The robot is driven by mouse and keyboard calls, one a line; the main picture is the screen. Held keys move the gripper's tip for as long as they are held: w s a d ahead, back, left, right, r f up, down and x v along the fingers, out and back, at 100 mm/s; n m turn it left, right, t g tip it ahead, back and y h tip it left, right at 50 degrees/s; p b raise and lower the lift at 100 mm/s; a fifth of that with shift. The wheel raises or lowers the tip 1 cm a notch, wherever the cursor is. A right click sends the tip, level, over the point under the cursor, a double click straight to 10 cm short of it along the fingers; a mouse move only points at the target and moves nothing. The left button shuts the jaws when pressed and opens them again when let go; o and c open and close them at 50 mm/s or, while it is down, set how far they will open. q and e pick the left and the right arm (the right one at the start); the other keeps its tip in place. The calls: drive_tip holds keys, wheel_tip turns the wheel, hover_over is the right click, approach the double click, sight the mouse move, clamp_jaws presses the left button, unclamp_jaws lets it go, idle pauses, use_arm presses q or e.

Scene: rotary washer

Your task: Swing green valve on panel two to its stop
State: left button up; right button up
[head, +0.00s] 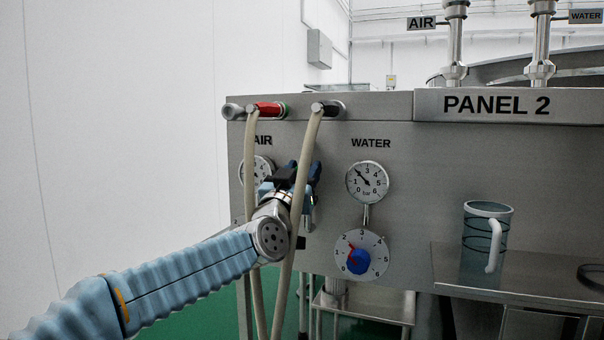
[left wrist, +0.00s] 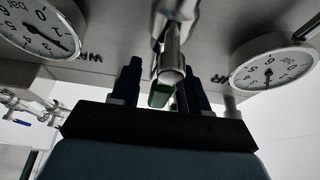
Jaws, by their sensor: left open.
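Panel two (head: 330,220) is a grey metal front labelled "PANEL 2". In the left wrist view, a green valve handle (left wrist: 162,95) hangs at the end of a metal pipe (left wrist: 172,55). My left gripper (left wrist: 163,88) is open, with one dark finger on each side of the handle; I cannot tell whether either touches it. In the head view, my left gripper (head: 292,177) is up against the panel between the two gauges and hides the green handle. My right gripper is out of view.
Two beige hoses (head: 303,175) hang in front of the panel, close to my left wrist. A water gauge (head: 367,182) and a blue-knobbed dial (head: 359,261) sit right of it. A jug (head: 485,245) stands on the shelf (head: 450,270) at right.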

use_arm(q)
drive_tip(key=shift+s, duration=0.1)
drive_tip(key=b+v, duration=0.1)
drive_tip(key=v, duration=1.2)
drive_tip(key=shift+s+f, duration=0.15)
drive_tip(key=shift+s, duration=0.15)
drive_tip(key=shift+a, duration=0.1)
